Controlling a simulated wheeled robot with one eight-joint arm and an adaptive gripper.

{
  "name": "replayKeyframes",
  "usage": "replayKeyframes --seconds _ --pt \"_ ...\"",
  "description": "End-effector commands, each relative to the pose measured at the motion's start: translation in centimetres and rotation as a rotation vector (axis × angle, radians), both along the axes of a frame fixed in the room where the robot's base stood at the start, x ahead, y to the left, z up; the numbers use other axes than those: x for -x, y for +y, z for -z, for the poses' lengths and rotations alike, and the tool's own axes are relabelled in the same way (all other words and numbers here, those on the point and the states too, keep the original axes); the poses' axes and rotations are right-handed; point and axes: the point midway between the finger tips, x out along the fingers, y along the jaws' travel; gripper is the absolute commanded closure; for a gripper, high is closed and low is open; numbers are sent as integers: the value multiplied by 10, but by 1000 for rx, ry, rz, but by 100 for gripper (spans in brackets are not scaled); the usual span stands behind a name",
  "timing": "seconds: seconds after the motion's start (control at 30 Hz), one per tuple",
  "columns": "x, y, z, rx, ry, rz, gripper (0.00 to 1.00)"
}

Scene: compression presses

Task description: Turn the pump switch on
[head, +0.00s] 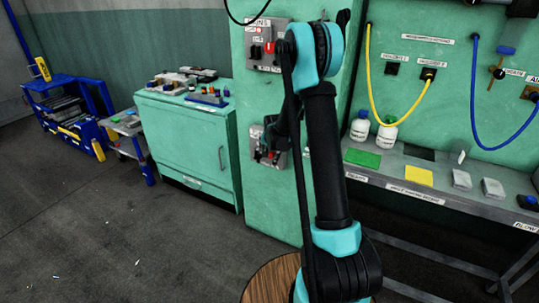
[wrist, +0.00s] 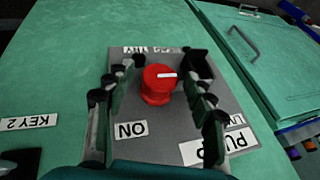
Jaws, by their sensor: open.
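The pump switch (wrist: 158,88) is a red round knob with a white mark, on a grey plate (wrist: 170,135) on a green cabinet face. Beside it are a white ON label (wrist: 130,129) and a partly hidden label starting "PU" (wrist: 212,150), both upside down in the wrist view. My gripper (wrist: 158,70) is open, one finger on each side of the knob. Gaps show between the fingers and the knob; I cannot tell whether the tips touch the plate. In the head view my gripper (head: 271,140) is at the lower switch panel (head: 279,159) and partly hides it.
An upper switch panel (head: 265,45) is above on the green cabinet (head: 270,205). A bench (head: 450,195) with bottles and yellow and blue hoses is to the right.

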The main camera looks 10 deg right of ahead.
Motion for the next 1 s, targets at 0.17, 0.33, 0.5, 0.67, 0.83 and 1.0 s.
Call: replayKeyframes --seconds 0.17,0.33,0.5,0.67,0.83,1.0 --pt "0 0 0 0 0 0 46" --pt "0 0 0 0 0 0 66" --pt "0 -1 0 1 1 1 87" --pt "1 -2 0 2 3 1 100" --pt "1 -2 1 2 4 2 100" --pt "0 -2 1 1 3 3 100"
